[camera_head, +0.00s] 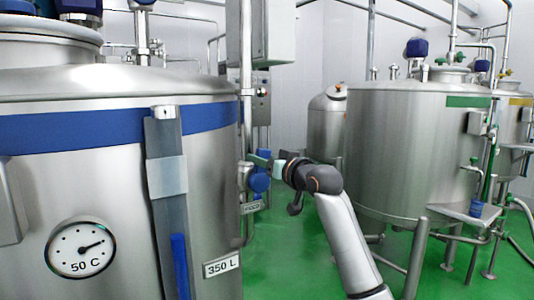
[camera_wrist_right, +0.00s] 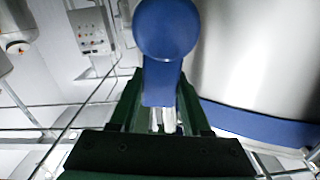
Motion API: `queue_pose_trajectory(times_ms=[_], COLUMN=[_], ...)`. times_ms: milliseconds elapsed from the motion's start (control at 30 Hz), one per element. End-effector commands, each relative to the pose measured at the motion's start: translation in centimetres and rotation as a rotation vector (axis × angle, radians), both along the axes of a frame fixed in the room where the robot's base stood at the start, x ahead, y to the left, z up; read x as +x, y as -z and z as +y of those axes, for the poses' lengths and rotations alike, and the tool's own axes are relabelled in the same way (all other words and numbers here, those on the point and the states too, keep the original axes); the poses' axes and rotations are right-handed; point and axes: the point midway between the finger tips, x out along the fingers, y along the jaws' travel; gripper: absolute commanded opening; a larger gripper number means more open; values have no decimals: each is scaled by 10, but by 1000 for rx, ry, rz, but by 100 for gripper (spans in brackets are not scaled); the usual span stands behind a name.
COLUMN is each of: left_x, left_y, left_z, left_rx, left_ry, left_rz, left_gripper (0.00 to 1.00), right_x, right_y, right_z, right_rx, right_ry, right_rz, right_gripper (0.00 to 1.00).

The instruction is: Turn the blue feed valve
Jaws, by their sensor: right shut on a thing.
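The blue feed valve (camera_head: 260,183) is on a pipe at the right side of the large near tank. In the right wrist view its round blue end and flat blue lever (camera_wrist_right: 166,30) fill the top middle. My right gripper (camera_head: 262,161) reaches the valve from the right. In the right wrist view the dark green fingers of my right gripper (camera_wrist_right: 161,92) stand on both sides of the blue lever and are shut on it. The fingers hide part of the valve in the head view. My left gripper is not in view.
The near steel tank (camera_head: 100,180) with a blue band, a dial (camera_head: 80,247) and a "350 L" plate (camera_head: 221,265) fills the left. A vertical pipe (camera_head: 246,80) stands just behind the valve. Another tank (camera_head: 410,150) stands at right. Green floor (camera_head: 285,260) is open between them.

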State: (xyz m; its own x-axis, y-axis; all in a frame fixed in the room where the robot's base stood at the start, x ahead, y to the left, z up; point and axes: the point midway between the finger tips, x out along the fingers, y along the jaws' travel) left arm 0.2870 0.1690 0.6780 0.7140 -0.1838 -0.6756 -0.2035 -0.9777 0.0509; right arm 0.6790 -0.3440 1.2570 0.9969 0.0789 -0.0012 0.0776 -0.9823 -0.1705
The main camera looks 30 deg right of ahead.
Motion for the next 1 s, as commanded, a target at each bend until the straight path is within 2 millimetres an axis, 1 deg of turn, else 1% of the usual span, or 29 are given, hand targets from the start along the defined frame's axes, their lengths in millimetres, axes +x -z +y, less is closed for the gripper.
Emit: queue_pose_trajectory(times_ms=[33, 300, 533, 900, 933, 1000], left_x=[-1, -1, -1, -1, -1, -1], left_y=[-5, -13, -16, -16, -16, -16], left_z=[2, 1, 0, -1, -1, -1], left_rx=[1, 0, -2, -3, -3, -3], left_ry=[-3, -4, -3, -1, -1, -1], left_rz=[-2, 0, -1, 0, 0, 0], left_gripper=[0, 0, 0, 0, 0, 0], right_x=[-1, -1, -1, -1, -1, -1], right_y=[-4, -3, -3, -2, -2, -2], right_z=[1, 8, 10, 11, 11, 11], right_rx=[-34, -149, -185, -194, -194, -194], right_ry=[1, 1, 1, 2, 1, 1], right_rz=[-3, -14, -18, -20, -19, -19], right_gripper=[0, 0, 0, 0, 49, 57])
